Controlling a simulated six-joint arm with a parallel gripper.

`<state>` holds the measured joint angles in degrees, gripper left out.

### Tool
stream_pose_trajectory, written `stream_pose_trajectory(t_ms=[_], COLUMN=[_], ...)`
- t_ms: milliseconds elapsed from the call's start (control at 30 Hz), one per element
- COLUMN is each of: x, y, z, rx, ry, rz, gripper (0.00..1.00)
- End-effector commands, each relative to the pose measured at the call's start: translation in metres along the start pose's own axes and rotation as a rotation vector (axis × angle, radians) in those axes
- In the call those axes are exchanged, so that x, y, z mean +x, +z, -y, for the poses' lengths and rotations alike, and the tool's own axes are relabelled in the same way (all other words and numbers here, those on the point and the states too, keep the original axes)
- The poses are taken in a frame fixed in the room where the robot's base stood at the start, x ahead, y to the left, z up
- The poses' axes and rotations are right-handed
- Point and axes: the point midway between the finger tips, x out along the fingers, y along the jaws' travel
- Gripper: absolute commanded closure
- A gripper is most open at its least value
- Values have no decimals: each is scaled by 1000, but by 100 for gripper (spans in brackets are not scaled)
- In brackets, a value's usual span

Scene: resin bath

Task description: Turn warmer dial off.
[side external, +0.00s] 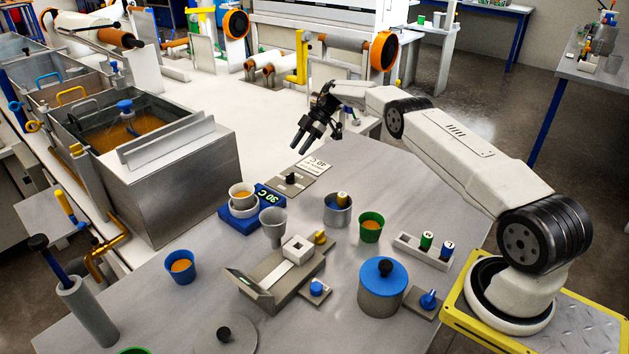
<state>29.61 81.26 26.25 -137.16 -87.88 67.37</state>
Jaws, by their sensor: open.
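My gripper (302,146) is open and empty, held above the far edge of the bench with its dark fingers pointing down and left. Several knobs could be the warmer dial. A blue pointer dial (428,299) sits on a grey plate right of the blue-lidded pot. A blue round knob (316,289) sits on a small plate left of that pot. A black knob (290,179) stands on a grey plate below my gripper, apart from it. Dial settings are too small to read.
A grey blue-lidded pot (381,300), a metal cup (337,216), a green cup (370,230), a blue cup (180,270), a funnel (272,225) and a clamp fixture (262,290) crowd the bench. A vial rack (421,254) stands at right. The bench's far edge is clearer.

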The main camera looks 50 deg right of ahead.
Motion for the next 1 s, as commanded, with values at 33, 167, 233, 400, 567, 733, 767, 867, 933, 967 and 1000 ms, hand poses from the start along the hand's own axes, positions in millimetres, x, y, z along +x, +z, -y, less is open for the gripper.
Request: stream_pose_trajectory(t_ms=[33,167,233,400,567,733,767,867,933,967,1000], x=[-3,-8,-9,-10,-10,-9,-8,-7,-6,-6,-6], y=[-3,-8,-9,-10,-10,-14,-16,-26,-35,-40,-46], z=[0,0,0,0,0,-4,-6,-15,-24,-28,-34], rx=[0,0,0,1,1,-10,-15,-38,-58,-67,-77], ry=[0,-1,-1,-1,-1,24,34,87,141,168,208], rz=[0,0,0,0,-1,-18,-25,-61,-94,-110,-133], gripper=[52,52,52,52,36,24,24,24,24,24,24])
